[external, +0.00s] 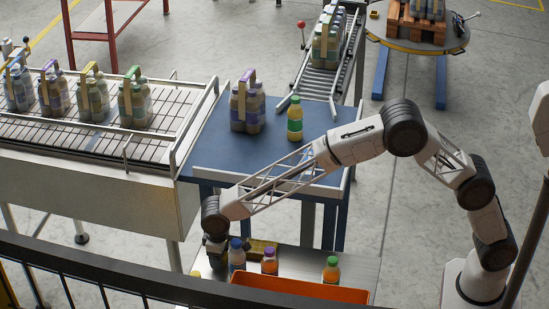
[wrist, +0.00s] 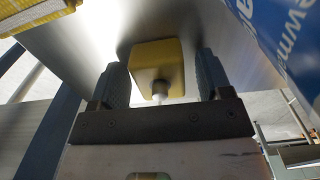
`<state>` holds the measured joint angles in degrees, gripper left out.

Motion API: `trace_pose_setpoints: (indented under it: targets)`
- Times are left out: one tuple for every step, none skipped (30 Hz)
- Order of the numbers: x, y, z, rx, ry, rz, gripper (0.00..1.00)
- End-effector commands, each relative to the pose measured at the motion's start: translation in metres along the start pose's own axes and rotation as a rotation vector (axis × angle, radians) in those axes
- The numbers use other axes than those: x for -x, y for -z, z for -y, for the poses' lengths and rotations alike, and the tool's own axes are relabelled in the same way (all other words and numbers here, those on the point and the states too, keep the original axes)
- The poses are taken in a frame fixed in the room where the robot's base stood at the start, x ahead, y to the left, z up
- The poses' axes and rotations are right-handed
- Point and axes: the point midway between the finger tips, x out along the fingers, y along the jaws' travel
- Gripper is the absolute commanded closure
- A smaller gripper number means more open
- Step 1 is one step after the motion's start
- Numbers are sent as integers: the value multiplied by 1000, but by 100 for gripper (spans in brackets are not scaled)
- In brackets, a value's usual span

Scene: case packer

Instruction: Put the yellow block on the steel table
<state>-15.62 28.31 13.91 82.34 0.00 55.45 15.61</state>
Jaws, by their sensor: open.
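In the wrist view, a plain yellow block (wrist: 158,62) lies between the two fingers of my gripper (wrist: 160,88), with steel surface around it. The fingers are open, one on each side of it; I cannot tell whether either touches it. A small white tip shows at its near edge. In the external view, my gripper (external: 215,251) is low over the left part of the steel table (external: 356,267). The block there is hidden or not clearly made out behind the gripper. A small yellow patch (external: 195,274) shows below left of the gripper, too small to identify.
A blue-capped bottle (external: 237,257) stands close right of my gripper; its blue label (wrist: 285,35) fills the wrist view's upper right. A yellow textured box (external: 262,247) lies behind it. Purple-capped (external: 269,264) and green-capped (external: 331,270) bottles stand by an orange crate (external: 300,293).

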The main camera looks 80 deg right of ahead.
Motion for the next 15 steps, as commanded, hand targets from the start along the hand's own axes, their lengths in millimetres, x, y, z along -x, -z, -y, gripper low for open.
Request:
trace_pose_setpoints:
  targets:
    - [0,0,0,0,0,0,28]
    - [1,0,0,0,0,0,28]
    - [2,0,0,0,0,0,28]
    - [2,0,0,0,0,-1,28]
    - [4,0,0,0,0,-1,28]
    - [5,0,0,0,0,-1,28]
    - [7,0,0,0,0,-1,28]
    - [9,0,0,0,0,-1,28]
    - [13,0,0,0,0,-1,28]
    - [15,0,0,0,0,-1,28]
    - [18,0,0,0,0,-1,28]
    - [23,0,0,0,1,-2,28]
    - [27,0,0,0,1,-2,28]
    - [31,1,0,0,1,-3,28]
    - [36,0,0,0,1,-2,28]
